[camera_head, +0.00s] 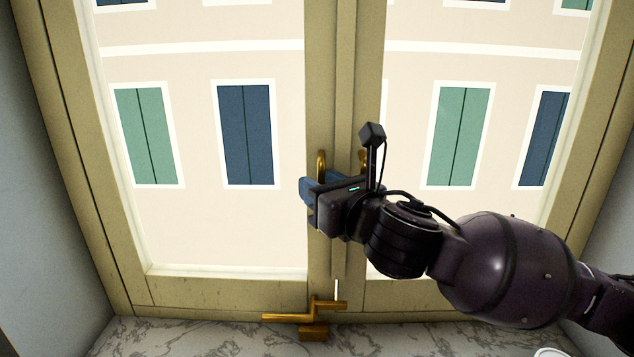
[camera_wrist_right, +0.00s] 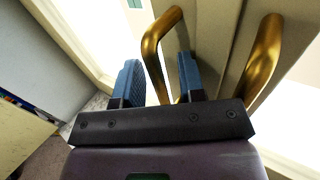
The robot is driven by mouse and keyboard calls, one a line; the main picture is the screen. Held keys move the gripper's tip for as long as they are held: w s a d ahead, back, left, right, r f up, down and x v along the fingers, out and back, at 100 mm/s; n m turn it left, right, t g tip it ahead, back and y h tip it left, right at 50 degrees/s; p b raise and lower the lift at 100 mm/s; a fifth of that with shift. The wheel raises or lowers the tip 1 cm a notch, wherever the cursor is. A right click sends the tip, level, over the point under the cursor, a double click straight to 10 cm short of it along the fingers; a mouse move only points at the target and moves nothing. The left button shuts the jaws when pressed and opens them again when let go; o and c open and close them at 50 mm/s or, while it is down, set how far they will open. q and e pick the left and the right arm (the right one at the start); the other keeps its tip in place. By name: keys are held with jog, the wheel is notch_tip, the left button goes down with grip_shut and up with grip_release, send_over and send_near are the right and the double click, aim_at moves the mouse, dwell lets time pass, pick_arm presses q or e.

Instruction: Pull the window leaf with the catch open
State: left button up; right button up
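The window has a left leaf (camera_head: 318,115) and a right leaf (camera_head: 370,105), which meet at the middle and look closed. Each leaf has a curved brass handle, the left one (camera_head: 321,160) and the right one (camera_head: 363,160). A brass catch (camera_head: 310,314) sits at the bottom, by the sill and mostly below the left leaf. My right gripper (camera_head: 322,183) is at the left handle. In the right wrist view its blue fingers (camera_wrist_right: 158,82) stand apart on either side of the left handle (camera_wrist_right: 152,48), with gaps visible. The right handle (camera_wrist_right: 264,60) is outside the fingers.
A marble sill (camera_head: 210,338) runs below the window. Grey side walls (camera_head: 50,200) close in at left and right. A white rounded thing (camera_head: 548,352) is cut off at the bottom right. Shuttered facades show through the glass.

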jog(key=shift+s, duration=0.1)
jog(key=shift+c, duration=0.4)
grip_shut()
